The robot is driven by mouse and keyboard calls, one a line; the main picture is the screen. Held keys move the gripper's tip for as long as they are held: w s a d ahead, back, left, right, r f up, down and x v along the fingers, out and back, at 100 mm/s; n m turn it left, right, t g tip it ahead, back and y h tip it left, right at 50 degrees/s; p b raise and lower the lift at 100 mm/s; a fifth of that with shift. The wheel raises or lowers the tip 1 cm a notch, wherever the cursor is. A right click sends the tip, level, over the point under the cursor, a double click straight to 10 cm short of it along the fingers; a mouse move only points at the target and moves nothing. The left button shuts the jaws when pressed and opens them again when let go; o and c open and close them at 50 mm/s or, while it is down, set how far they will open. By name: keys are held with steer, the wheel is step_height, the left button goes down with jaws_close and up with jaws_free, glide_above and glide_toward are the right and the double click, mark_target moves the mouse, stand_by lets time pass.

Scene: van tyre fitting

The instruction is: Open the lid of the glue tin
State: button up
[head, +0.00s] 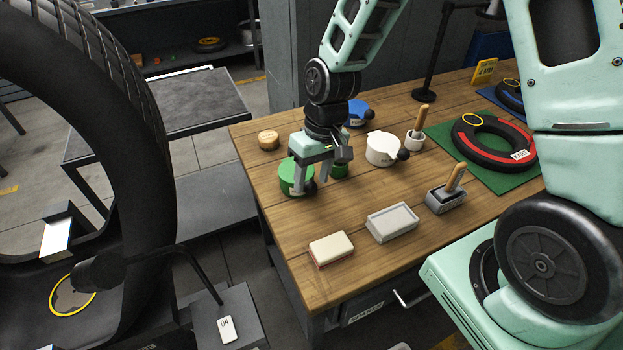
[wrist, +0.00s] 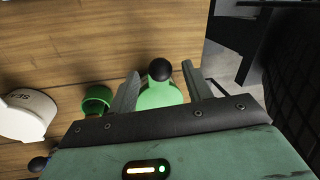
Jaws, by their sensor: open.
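A green tin (head: 291,178) stands near the left side of the wooden bench, under my gripper (head: 311,180). Its lid carries a round black knob, which the wrist view shows clearly (wrist: 160,70). My gripper is open, with one finger on each side of the knob and gaps between; I cannot tell whether it touches. The green lid (wrist: 158,96) appears in place. A white tin (head: 381,149) with a black knob stands to the right, its label partly reading "SEA" in the wrist view. A blue tin (head: 357,112) stands behind. No glue label is readable.
A small green cup (wrist: 97,98) stands close beside the green tin.

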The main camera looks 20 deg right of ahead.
steer(key=shift+a+f, duration=0.15)
steer(key=shift+f, duration=0.6)
jaws_close()
steer(key=shift+r, duration=0.15)
